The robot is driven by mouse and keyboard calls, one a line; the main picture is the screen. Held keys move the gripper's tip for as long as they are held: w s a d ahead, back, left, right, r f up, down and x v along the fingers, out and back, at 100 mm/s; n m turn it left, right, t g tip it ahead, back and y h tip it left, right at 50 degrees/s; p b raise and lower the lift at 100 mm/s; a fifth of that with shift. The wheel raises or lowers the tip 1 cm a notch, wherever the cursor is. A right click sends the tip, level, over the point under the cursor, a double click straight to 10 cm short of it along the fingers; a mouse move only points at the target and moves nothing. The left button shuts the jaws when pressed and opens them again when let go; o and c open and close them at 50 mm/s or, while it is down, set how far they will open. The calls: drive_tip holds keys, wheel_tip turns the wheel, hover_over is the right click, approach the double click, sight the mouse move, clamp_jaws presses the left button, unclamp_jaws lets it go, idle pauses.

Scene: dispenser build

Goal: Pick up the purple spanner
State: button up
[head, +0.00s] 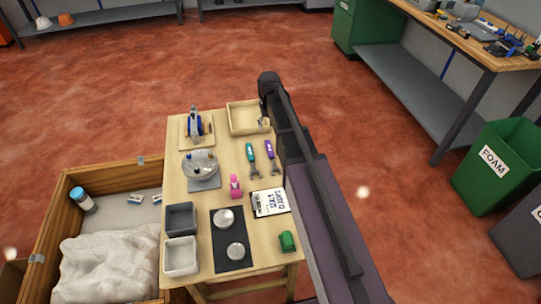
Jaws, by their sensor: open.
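The purple spanner (271,160) lies on the wooden table at its right side, its long axis running away from me. A teal-handled spanner (252,160) lies just left of it, roughly parallel and apart. My arm reaches up the picture just right of the purple spanner. Of my gripper (263,122), only a small grey part seems to show, beside the arm over the wooden tray, beyond the spanners. The rest of it is hidden by my arm. It is apart from the purple spanner and is open, with nothing seen in it.
The wooden tray (241,132) stands beyond the spanners. A printed card (270,203), a pink bottle (235,187) and a round stand with parts (199,164) are close by. An open crate (65,180) adjoins the table's left.

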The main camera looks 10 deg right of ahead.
drive_tip(key=b, duration=0.6)
hover_over(269, 148)
drive_tip(key=shift+f, duration=3.2)
drive_tip(key=shift+f, duration=0.1)
drive_tip(key=shift+s+d+f+b, duration=0.1)
drive_tip(key=shift+d+f+b, duration=0.05)
drive_tip(key=shift+f+b, duration=2.35)
clamp_jaws()
